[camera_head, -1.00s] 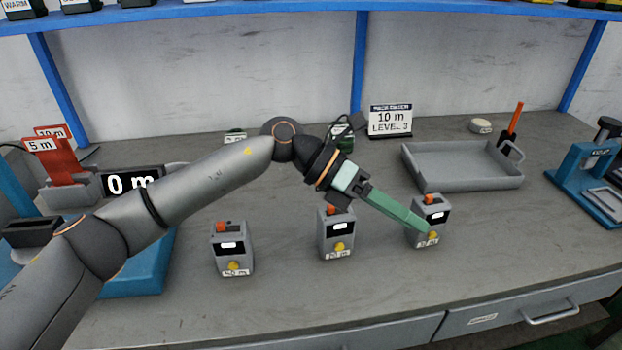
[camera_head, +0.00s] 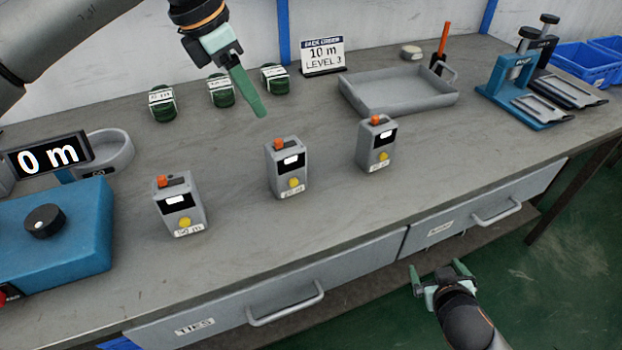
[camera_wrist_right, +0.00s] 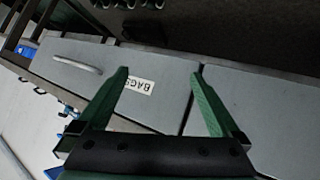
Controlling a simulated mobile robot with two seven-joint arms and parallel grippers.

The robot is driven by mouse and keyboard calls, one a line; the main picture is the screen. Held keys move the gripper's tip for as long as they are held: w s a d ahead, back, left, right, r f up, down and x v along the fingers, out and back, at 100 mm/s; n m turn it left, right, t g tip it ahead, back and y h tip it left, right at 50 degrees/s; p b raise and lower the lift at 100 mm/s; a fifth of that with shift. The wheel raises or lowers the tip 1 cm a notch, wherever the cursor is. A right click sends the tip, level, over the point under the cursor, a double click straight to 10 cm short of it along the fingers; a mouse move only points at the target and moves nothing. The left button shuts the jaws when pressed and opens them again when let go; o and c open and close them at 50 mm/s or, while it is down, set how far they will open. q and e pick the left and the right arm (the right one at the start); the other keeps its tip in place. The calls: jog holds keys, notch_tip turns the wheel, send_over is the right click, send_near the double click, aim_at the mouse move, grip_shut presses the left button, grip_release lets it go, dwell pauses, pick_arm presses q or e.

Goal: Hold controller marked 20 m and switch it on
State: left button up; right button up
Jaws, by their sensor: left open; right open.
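The middle controller (camera_head: 287,168) has a label that seems to read 20 m. The left controller (camera_head: 181,205) and right controller (camera_head: 376,145) have labels too small to read surely. My left gripper (camera_head: 258,108) is open and empty, its green fingers seen edge-on, above the bench behind the middle controller and apart from it.
A grey tray (camera_head: 395,106) lies at the back right, beside blue presses (camera_head: 519,90). Several green-black items (camera_head: 221,92) and a 10 m LEVEL 3 sign (camera_head: 323,56) stand behind. A blue unit with a black knob (camera_head: 82,235) is at left. Bench between controllers is clear.

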aim_at(292, 171)
jog(key=w+d+r+m+t+h, duration=0.1)
jog(key=w+d+r+m+h, duration=0.2)
jog(key=d+r, duration=0.35)
jog(key=w+d+r+m+h, duration=0.2)
jog(key=d+r+m+h, duration=0.15)
jog(key=r, duration=0.65)
jog(key=w+a+n+y, duration=0.1)
jog(key=a+y, duration=0.1)
jog(key=a, duration=0.4)
jog(key=w+a+n+t+y, duration=0.1)
jog(key=a+n+y, duration=0.1)
jog(key=a, duration=0.4)
jog(key=w+a+n+y, duration=0.1)
jog(key=a+n+y, duration=0.1)
jog(key=a, duration=0.5)
jog(key=shift+w+t+y, duration=0.4)
jog(key=shift+y, duration=0.45)
jog(key=s+a+r+n+y, duration=0.1)
jog(key=a+r+n+y, duration=0.2)
jog(key=a, duration=0.5)
jog(key=s+a+r+n+y, duration=0.1)
jog(key=a+n+y, duration=0.25)
jog(key=a, duration=0.45)
jog(key=shift+m+y, duration=0.35)
jog(key=shift+m, duration=0.05)
jog(key=x, duration=1.2)
jog(key=shift+d+f, duration=0.1)
jog(key=shift+f, duration=0.35)
